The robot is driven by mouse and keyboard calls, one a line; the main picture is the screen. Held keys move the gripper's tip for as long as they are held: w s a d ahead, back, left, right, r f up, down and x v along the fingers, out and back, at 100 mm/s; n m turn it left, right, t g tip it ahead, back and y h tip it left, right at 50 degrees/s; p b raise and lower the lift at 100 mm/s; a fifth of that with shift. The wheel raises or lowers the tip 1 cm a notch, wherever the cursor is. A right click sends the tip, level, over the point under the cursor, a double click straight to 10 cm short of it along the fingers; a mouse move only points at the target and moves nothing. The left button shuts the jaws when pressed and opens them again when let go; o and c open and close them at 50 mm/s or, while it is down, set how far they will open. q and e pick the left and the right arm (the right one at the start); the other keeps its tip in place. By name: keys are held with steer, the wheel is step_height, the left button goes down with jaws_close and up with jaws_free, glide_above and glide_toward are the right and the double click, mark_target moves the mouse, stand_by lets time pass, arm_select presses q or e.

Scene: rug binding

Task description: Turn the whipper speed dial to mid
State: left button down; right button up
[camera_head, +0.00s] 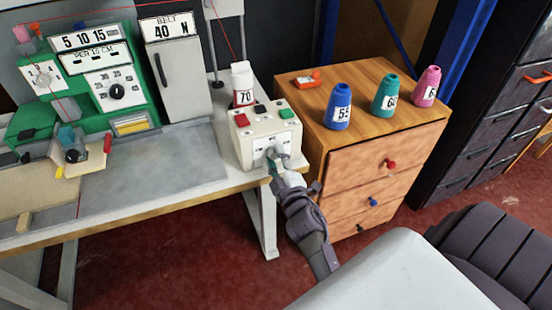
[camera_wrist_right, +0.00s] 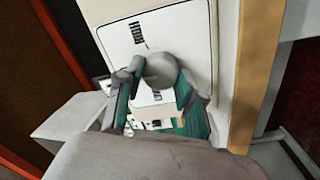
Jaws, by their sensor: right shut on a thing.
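The whipper control box (camera_head: 258,136) is a cream unit at the right end of the worktable, with red, black and green buttons on its sloped top. Its front panel carries the speed dial, a round grey knob (camera_wrist_right: 160,70) in the right wrist view, with a "HIGH" label on the panel beside it and another label partly covered. My right gripper (camera_head: 276,158) is at the front panel, its fingers on both sides of the knob and closed on it. The gripper hides most of the dial in the head view, and the pointer's setting cannot be read. My left gripper is not in view.
A white cone marked 70 (camera_head: 242,84) stands behind the box. A wooden drawer cabinet (camera_head: 352,145) stands close on the right, with blue (camera_head: 338,107), teal (camera_head: 384,96) and pink (camera_head: 427,87) cones on top.

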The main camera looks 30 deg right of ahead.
steer(key=shift+r+n, duration=0.1)
steer(key=shift+n, duration=0.5)
steer(key=o, duration=1.1)
steer(key=shift+o, duration=0.2)
step_height(320, 180, up, 9)
steer(key=shift+r, duration=0.2)
steer(key=shift+w+r, duration=0.1)
steer(key=shift+r, duration=0.15)
